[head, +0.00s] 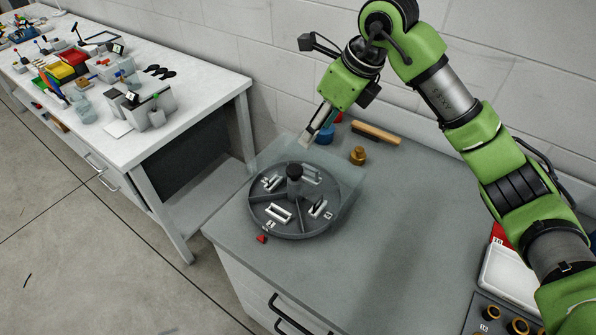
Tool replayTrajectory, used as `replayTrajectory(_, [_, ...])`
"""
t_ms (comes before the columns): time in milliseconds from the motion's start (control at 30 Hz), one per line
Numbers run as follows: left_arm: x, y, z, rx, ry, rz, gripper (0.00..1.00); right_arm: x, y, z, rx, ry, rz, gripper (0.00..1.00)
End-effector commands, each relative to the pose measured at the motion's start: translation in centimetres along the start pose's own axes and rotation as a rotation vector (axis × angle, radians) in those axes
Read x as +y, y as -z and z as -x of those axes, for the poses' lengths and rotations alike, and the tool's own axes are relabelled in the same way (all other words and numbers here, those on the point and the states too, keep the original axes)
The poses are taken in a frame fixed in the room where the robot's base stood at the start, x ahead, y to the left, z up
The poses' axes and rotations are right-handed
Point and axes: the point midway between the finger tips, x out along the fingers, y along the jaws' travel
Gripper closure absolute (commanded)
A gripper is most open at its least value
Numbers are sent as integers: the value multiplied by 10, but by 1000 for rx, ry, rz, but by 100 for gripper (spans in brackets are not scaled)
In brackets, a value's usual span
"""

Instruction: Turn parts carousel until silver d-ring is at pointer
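The parts carousel (293,232) is a round dark grey tray on the grey bench, split into compartments by thin walls, with a dark knob (294,172) standing at its centre. Pale, frame-like parts lie in the compartments, one at the front (278,212), one at the right (318,208) and others at the back. They are too small to tell which is the silver d-ring. A small red pointer (262,239) sits at the carousel's front-left edge, near the front part. My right gripper (306,139) is above and behind the knob, apart from it. My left gripper is out of view.
Behind the carousel stand a brass-coloured piece (358,156), a blue container (325,134) and a wooden-handled tool (376,133). A white tray (508,278) lies at the right. The bench front is clear. A cluttered white table (205,92) stands at left.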

Motion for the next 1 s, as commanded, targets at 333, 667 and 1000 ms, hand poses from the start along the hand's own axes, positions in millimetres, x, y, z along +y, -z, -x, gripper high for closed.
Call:
replayTrajectory(333, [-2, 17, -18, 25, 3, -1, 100, 1, 8, -29, 2, -3, 0, 54])
replayTrajectory(667, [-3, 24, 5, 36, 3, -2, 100, 2, 8, -91, 4, -7, -2, 54])
replayTrajectory(1000, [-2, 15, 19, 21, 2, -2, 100, 1, 8, -148, 1, -4, -1, 54])
